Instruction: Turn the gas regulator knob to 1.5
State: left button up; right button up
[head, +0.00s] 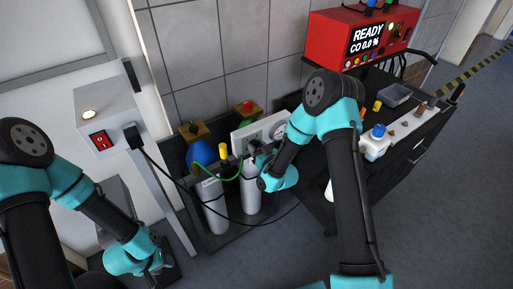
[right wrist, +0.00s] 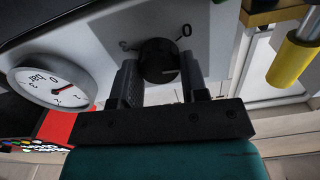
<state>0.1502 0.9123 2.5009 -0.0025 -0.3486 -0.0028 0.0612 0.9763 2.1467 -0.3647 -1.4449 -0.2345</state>
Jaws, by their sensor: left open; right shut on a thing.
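The regulator knob (right wrist: 158,58) is black and round, on a light grey panel (right wrist: 205,30) marked "0" at its upper right and another number at its left. My right gripper (right wrist: 158,72) has one finger on each side of the knob and is shut on it. A round white gauge (right wrist: 52,86) marked "bar", with a red needle, sits left of the knob. In the head view the panel (head: 245,133) stands above the gas cylinders, and my right gripper (head: 258,154) hides the knob. My left gripper (head: 156,264) is open and empty at the lower left, far from the panel.
Two grey cylinders (head: 214,215) stand in a dark rack, with a green hose (head: 228,176) and a black cable nearby. A red box (head: 360,38) reads "READY CO 0.0 %". A yellow-capped part (right wrist: 290,66) is close right of my right gripper. A wall box (head: 97,115) has a red switch.

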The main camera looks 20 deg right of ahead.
jog(key=m, duration=0.4)
jog(key=shift+m, duration=0.3)
jog(key=m, duration=0.3)
jog(key=shift+d+m, duration=0.1)
jog(key=shift+m, duration=0.3)
jog(key=m, duration=0.4)
jog(key=shift+w+f, duration=0.1)
jog(key=shift+m, duration=2.2)
jog(key=o, duration=0.9)
